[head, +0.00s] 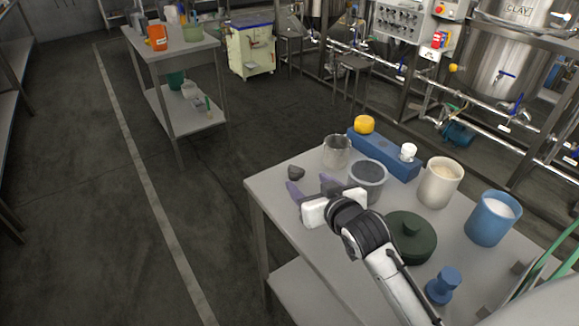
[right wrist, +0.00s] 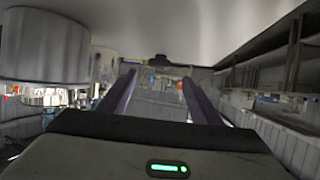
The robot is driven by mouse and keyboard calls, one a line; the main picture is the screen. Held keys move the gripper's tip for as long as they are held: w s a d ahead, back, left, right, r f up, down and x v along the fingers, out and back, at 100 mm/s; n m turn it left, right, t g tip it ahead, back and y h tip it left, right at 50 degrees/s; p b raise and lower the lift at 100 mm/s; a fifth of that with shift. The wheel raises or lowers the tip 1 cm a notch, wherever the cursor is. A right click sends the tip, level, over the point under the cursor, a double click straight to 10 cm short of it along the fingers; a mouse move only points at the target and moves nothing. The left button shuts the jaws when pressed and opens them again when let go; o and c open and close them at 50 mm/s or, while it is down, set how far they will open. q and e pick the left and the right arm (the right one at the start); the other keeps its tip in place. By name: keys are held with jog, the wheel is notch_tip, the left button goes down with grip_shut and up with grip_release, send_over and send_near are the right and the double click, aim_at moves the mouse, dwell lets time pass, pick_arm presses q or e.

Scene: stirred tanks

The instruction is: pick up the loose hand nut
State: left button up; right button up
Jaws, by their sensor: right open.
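The loose hand nut, a small dark grey lobed piece (head: 296,172), lies on the near table close to its left corner. In the right wrist view the dark piece (right wrist: 162,61) shows beyond the fingertips, lined up between them from side to side. My right gripper (head: 309,185) is low over the table with its purple fingers spread and nothing between them. The nut is just past the fingertips, apart from them as far as I can see. The fingers also show in the right wrist view (right wrist: 159,76). My left gripper is not in view.
A clear beaker (head: 336,153) and a grey tub (head: 369,178) stand close right of the nut. A blue block (head: 385,158) carries yellow and white knobs. A dark green lid (head: 410,238), cream pot (head: 439,183) and blue pot (head: 490,219) stand further right. The table edge is near the nut.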

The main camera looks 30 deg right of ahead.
aim_at(298, 174)
jog(key=x, duration=0.4)
jog(key=shift+d, duration=0.1)
jog(key=x, duration=0.2)
jog(key=b+x, duration=0.1)
jog(key=shift+w+f, duration=0.3)
jog(key=shift+f, duration=0.1)
jog(key=shift+w+b, duration=0.45)
jog(key=c, duration=1.1)
